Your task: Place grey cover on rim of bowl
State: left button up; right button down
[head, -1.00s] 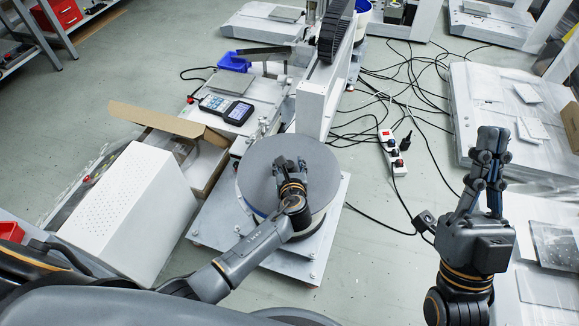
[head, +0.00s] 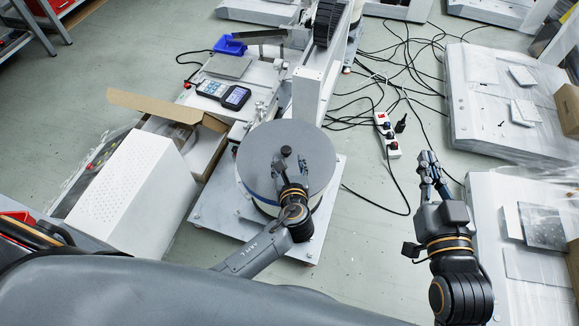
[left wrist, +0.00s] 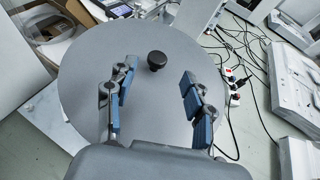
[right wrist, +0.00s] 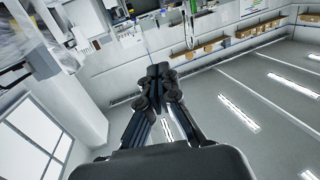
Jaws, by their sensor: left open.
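The grey cover (head: 262,150) is a flat round disc with a black knob (head: 286,151). It lies over the bowl (head: 262,208), whose pale wall and a blue edge show at the lower left. I cannot tell whether it sits fully on the rim. My left gripper (head: 291,168) is over the near part of the cover, close to the knob. In the left wrist view the left gripper (left wrist: 158,76) is open, and the knob (left wrist: 156,60) stands between and just beyond the fingertips, untouched. My right gripper (head: 430,160) is shut and empty, away to the right.
A white perforated box (head: 135,190) and an open cardboard box (head: 205,150) stand left of the bowl. A gantry column (head: 308,95) rises behind it. A power strip (head: 387,135) and loose black cables lie on the floor to the right.

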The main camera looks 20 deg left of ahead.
pick_arm(q)
jog(key=v, duration=0.3)
jog(key=shift+r+p, duration=0.1)
jog(key=shift+p, duration=0.3)
jog(key=n, duration=0.2)
jog(key=s+n, duration=0.1)
jog(key=shift+a+r+n+g+h, duration=0.15)
jog(key=shift+n+g+h, duration=0.15)
jog(key=shift+n+h, duration=0.1)
jog(key=s+r+n+t+h, duration=0.1)
jog(key=s+r+n+h, duration=0.2)
jog(key=r+n, duration=0.6)
jog(key=s+a+r+n+t+h, duration=0.1)
jog(key=s+r+n+h, duration=0.2)
jog(key=r+n, duration=0.6)
jog(key=n+h, duration=0.1)
jog(key=n, duration=0.6)
jog(key=shift+a, duration=0.25)
pick_arm(e)
jog(key=f+g, duration=0.1)
jog(key=s+f+g, duration=0.1)
jog(key=f, duration=0.1)
jog(key=d+f+g+h, duration=0.1)
jog(key=shift+s+f, duration=0.15)
jog(key=shift+f, duration=0.15)
